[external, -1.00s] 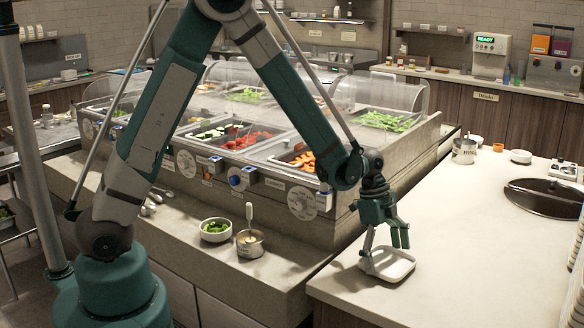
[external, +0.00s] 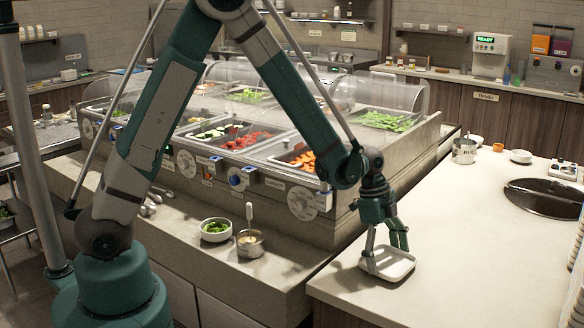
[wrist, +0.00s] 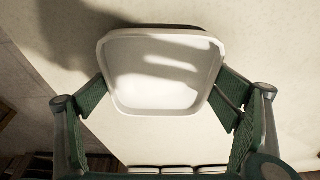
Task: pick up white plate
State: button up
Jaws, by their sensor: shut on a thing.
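The white plate (external: 388,264) is a shallow, rounded square dish at the near left corner of the pale counter. My gripper (external: 387,250) is directly above it with its fingers pointing down to it. In the wrist view the plate (wrist: 160,75) sits between the two green finger pads (wrist: 162,100), which touch its left and right sides. My gripper is shut on the plate. The plate looks level and at or very close to the counter top; I cannot tell whether it is clear of it.
A bowl of green pieces (external: 215,230) and a small metal pot (external: 250,244) stand on the lower ledge to the left. The food bar (external: 270,190) rises behind them. A round sink (external: 545,198) is at the right. The counter (external: 450,270) right of the plate is clear.

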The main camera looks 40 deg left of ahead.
aim_at(386, 266)
notch_tip(386, 266, up, 10)
jog(key=p, duration=0.1)
jog(key=shift+r, duration=0.15)
dwell(0.4)
